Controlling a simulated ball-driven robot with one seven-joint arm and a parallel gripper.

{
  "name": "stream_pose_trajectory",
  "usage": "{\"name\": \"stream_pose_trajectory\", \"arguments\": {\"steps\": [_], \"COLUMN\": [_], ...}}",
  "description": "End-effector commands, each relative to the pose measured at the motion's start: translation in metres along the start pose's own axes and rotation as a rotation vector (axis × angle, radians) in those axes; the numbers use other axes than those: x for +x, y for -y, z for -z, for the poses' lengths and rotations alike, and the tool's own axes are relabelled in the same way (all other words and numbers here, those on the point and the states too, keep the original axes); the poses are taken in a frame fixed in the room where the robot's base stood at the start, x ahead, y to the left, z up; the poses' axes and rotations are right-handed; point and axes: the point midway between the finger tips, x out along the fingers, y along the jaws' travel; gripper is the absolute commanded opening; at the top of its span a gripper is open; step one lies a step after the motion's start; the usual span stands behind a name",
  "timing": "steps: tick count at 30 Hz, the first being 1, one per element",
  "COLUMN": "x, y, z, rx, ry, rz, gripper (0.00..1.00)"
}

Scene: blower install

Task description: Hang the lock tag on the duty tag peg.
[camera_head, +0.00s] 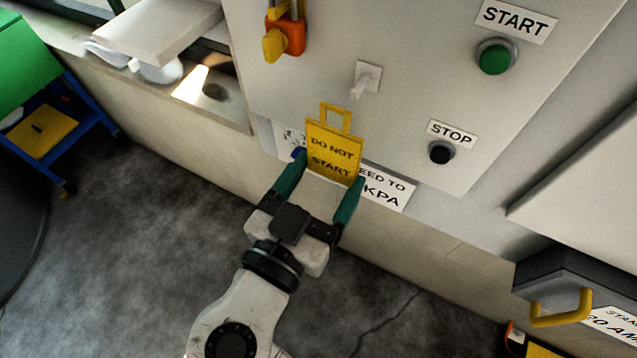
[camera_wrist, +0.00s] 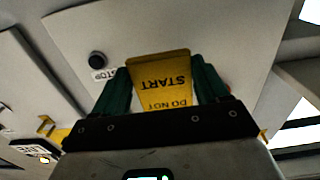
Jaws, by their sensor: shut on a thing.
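The lock tag (camera_head: 333,150) is a yellow plate reading DO NOT START, with a square loop at its top. My gripper (camera_head: 327,178) is shut on its lower part, one green finger at each side. The tag is held upright with the loop on top, in front of the panel. In the wrist view the tag (camera_wrist: 163,82) shows upside down between the fingers of my gripper (camera_wrist: 163,88). A white peg (camera_head: 366,79) on a square plate stands on the panel, above and right of the loop and apart from it. I take it as the duty tag peg.
The panel carries a green START button (camera_head: 495,57), a black STOP button (camera_head: 441,152) and an orange and yellow lock (camera_head: 284,36) at upper left. A white label (camera_head: 386,187) is partly hidden behind my gripper. A yellow handle (camera_head: 562,310) juts out at lower right.

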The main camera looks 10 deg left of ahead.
Motion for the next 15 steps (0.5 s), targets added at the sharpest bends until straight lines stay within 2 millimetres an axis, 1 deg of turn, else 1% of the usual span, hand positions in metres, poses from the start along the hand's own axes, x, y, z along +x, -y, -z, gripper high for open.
{"name": "stream_pose_trajectory", "arguments": {"steps": [15], "x": [0.028], "y": [0.0], "z": [-0.002], "rx": [0.0], "ry": [-0.001], "rz": [-0.001], "gripper": [0.45]}}
